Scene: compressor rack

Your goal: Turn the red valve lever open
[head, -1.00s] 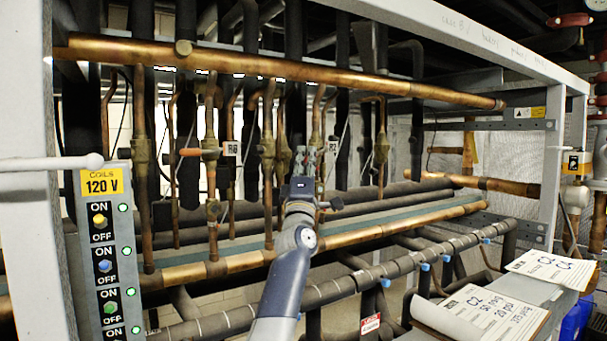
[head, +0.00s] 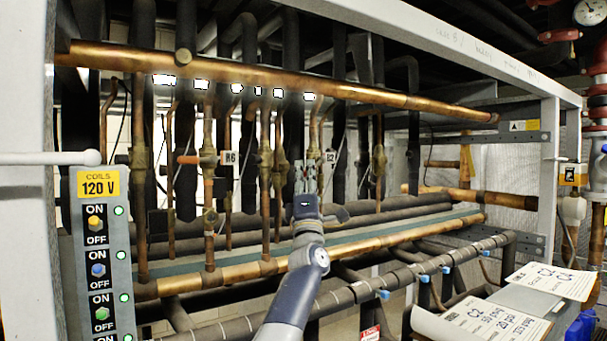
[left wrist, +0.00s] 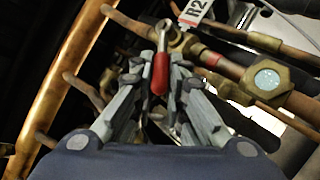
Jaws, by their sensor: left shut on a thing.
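The red valve lever (left wrist: 159,74) shows in the left wrist view, its handle lying between my left gripper's fingers. It sits on a brass valve (left wrist: 180,42) beside a tag reading R2 (left wrist: 195,11). My left gripper (left wrist: 158,85) is shut on the red lever. In the head view my left gripper (head: 305,178) reaches in among the copper pipes near the same tag (head: 330,156). The lever is hidden there behind the gripper. My right gripper is in neither view.
An orange-red lever (head: 188,159) sits farther left beside a tag reading R6 (head: 230,159). A thick copper pipe (head: 270,84) crosses above. A switch panel (head: 98,262) stands at left. Clipboards (head: 480,318) lie at lower right. Upright pipes crowd both sides of the gripper.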

